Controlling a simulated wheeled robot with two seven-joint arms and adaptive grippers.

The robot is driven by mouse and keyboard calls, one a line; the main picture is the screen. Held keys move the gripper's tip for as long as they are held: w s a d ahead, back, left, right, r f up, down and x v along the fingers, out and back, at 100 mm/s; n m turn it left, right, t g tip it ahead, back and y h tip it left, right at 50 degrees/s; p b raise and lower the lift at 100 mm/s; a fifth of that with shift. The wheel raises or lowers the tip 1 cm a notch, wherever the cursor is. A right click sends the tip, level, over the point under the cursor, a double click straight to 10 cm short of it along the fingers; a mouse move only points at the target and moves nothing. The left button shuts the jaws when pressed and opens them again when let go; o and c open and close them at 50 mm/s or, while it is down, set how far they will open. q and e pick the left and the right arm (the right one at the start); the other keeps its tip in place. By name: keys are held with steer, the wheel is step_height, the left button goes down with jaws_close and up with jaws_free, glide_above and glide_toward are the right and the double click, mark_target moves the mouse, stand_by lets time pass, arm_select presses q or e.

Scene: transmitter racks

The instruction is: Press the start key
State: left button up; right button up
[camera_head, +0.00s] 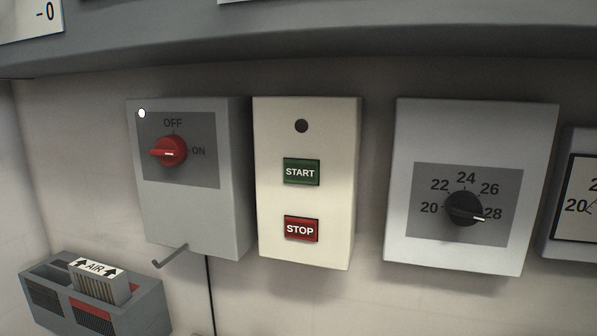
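The start key (301,172) is a green rectangular button marked START. It sits in the middle of a cream control box (307,256) on the wall, at the centre of the head view. A red STOP key (301,229) is below it, and a small dark round lamp or hole (301,126) is above it. Neither of my grippers shows in this view.
Left of the cream box is a grey box with a red rotary knob (169,151), marked OFF and ON, and a hooked lever (170,257). Right is a box with a black dial (464,208). A grey AIR unit (150,308) is lower left. A grey ledge (300,40) overhangs above.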

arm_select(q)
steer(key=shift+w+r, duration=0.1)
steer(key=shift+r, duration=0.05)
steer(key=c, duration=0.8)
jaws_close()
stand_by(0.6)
